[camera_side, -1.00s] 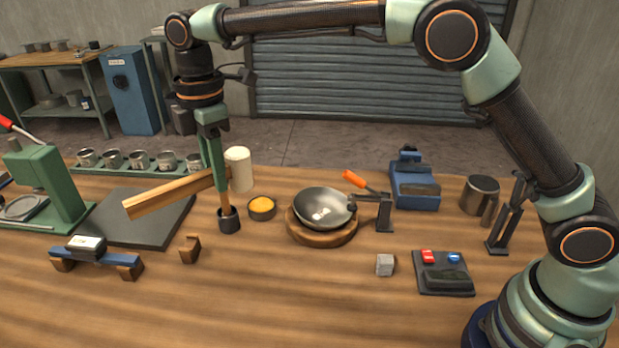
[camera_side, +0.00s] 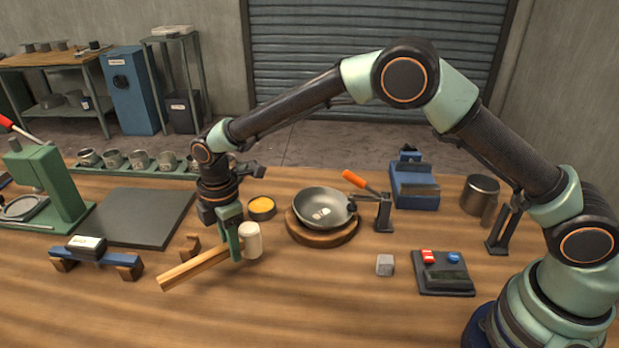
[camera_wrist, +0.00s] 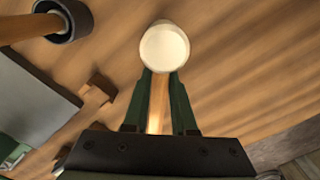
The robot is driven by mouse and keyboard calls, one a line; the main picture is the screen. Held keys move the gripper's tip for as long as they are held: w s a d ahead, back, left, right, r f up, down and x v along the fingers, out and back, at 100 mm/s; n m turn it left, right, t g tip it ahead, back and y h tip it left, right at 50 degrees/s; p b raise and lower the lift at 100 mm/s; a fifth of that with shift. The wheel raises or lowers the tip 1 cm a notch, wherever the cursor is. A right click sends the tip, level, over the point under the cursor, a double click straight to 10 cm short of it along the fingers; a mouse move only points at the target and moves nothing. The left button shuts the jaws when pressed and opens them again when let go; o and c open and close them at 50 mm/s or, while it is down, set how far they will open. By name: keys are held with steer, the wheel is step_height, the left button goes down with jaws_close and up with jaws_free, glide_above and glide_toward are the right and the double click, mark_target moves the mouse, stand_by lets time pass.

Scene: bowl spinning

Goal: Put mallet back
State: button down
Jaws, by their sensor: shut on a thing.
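The mallet has a pale wooden handle (camera_side: 190,272) and a cream-white head (camera_side: 251,240). My gripper (camera_side: 236,256) points down and is shut on the handle close to the head. In the wrist view the head (camera_wrist: 164,47) sits just beyond my fingertips (camera_wrist: 160,85), with the handle running back between the fingers. The handle extends to the left and toward the front, low over the table; I cannot tell whether it touches. A small notched brown block (camera_side: 190,246) stands behind the handle; it also shows left of my fingers in the wrist view (camera_wrist: 98,88).
A dark metal bowl (camera_side: 322,207) sits on a round wooden base to the right. A yellow-filled cup (camera_side: 262,208) is behind my gripper. A dark cup (camera_wrist: 70,20) holding a wooden stick shows in the wrist view. The front table is clear.

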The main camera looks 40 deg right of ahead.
steer(key=shift+f, duration=1.2)
steer(key=shift+f, duration=0.1)
steer(key=c, duration=0.7)
jaws_free()
